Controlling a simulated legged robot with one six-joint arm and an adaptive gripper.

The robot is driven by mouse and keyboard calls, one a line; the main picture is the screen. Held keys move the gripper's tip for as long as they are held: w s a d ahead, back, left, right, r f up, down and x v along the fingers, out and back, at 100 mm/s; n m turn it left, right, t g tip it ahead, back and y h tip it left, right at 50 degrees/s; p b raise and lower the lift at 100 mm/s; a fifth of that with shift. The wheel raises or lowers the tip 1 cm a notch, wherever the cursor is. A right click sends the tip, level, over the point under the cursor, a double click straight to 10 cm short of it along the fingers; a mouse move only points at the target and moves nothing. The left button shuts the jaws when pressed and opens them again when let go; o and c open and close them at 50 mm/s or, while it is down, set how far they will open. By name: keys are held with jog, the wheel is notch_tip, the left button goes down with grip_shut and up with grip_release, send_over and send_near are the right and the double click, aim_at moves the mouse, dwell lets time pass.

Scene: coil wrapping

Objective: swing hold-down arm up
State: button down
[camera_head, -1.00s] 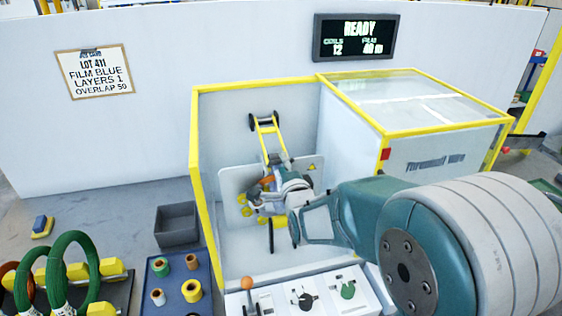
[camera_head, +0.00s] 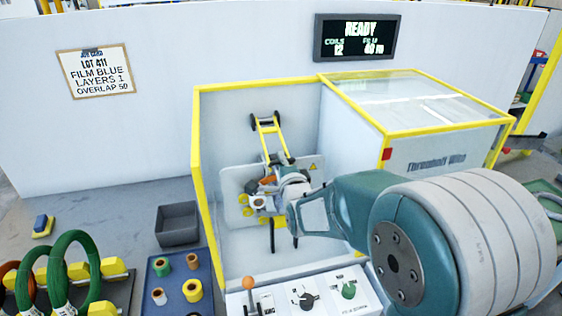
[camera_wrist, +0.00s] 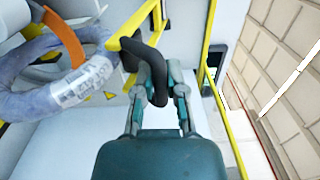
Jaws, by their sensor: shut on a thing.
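In the head view the hold-down arm (camera_head: 267,138), a yellow two-bar frame with black rollers at its upper end, stands tilted up at the back of the machine's open bay. In the wrist view my gripper (camera_wrist: 161,84) is shut on a bent black handle (camera_wrist: 157,62). The handle reaches to a yellow bar (camera_wrist: 140,22); how they join is partly hidden. A pale blue-grey coil (camera_wrist: 62,92) with a white label and an orange band lies left of my gripper. In the head view my arm hides much of the coil and my fingertips.
Yellow-edged guard walls (camera_head: 203,180) bound the bay on the left, and a clear-topped housing (camera_head: 440,150) stands on the right. A control panel (camera_head: 300,297) with an orange-knobbed lever is in front. A grey bin (camera_head: 177,224) and tray of rolls (camera_head: 180,284) stand left.

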jog(key=shift+w+d+r, duration=0.1)
jog(key=shift+r, duration=0.25)
